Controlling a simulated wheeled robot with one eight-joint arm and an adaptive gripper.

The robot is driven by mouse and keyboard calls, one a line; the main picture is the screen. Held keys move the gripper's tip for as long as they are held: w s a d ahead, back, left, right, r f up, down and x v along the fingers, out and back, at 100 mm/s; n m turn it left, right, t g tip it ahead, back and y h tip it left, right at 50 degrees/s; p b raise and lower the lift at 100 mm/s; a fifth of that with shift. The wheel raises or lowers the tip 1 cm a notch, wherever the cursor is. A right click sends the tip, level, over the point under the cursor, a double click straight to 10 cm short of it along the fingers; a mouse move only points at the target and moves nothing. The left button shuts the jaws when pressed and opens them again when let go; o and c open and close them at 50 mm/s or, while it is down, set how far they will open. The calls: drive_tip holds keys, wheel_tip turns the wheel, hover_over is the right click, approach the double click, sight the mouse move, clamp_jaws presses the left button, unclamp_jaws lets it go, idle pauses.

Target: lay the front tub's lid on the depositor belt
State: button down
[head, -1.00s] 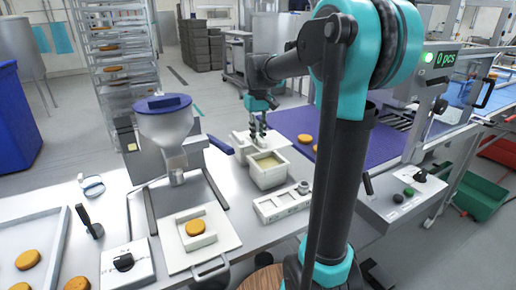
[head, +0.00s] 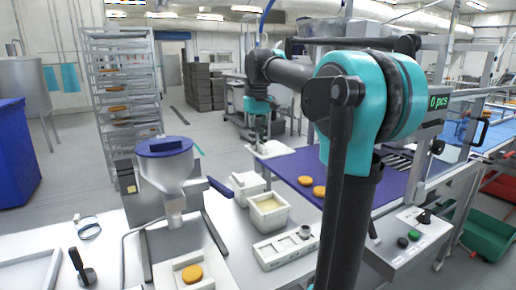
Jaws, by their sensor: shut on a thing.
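My gripper (head: 262,142) is shut on a flat off-white lid (head: 271,150), held level at the far left corner of the blue-purple depositor belt (head: 285,168). I cannot tell whether the lid touches the belt or hangs just above it. The front tub (head: 268,220) is off-white and open, with a pale yellowish filling showing inside. A second off-white tub (head: 240,190) stands just behind it to the left. The gripper and lid are beyond both tubs.
The hopper with a blue lid (head: 165,147) stands to the left. A white holder with openings (head: 284,250) sits in front of the front tub. My arm hides the belt's right part.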

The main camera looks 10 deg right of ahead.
drive_tip(key=shift+r, duration=1.6)
